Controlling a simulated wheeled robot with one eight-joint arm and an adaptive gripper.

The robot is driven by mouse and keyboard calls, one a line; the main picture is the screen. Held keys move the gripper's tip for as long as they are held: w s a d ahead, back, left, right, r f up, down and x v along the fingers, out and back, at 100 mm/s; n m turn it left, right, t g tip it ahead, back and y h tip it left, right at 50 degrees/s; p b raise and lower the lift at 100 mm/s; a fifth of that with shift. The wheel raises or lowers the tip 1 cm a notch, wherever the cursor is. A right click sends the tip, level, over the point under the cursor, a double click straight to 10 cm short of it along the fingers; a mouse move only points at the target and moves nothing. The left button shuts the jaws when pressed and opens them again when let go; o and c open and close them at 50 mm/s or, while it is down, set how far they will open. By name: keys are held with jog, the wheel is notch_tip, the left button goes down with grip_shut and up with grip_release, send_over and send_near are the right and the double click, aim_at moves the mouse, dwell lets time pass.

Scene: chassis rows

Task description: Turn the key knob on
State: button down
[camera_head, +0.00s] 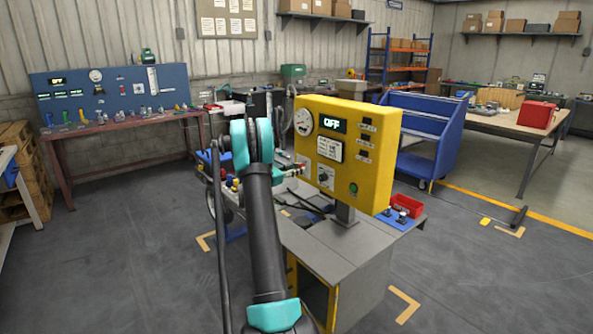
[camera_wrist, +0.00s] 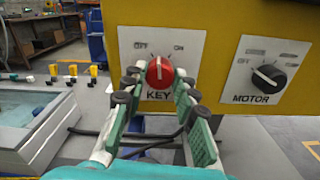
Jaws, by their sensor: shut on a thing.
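The key knob (camera_wrist: 160,73) is a red round knob on a white plate marked OFF, ON and KEY in the wrist view. Its pale pointer line points up and slightly left. The key knob is not clearly visible there.
A black MOTOR knob (camera_wrist: 268,78) on its own white plate sits to the right of the key knob. The yellow panel stands on a grey bench (camera_head: 335,258). Valves and yellow-capped fittings (camera_wrist: 72,70) are to the left. A red bin (camera_head: 407,206) lies behind the panel.

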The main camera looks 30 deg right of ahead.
jog(key=shift+m, duration=3.7)
jog(key=c, duration=1.2)
grip_release()
jog(key=a, duration=0.8)
jog(key=s+a, duration=0.1)
jog(key=a, duration=0.3)
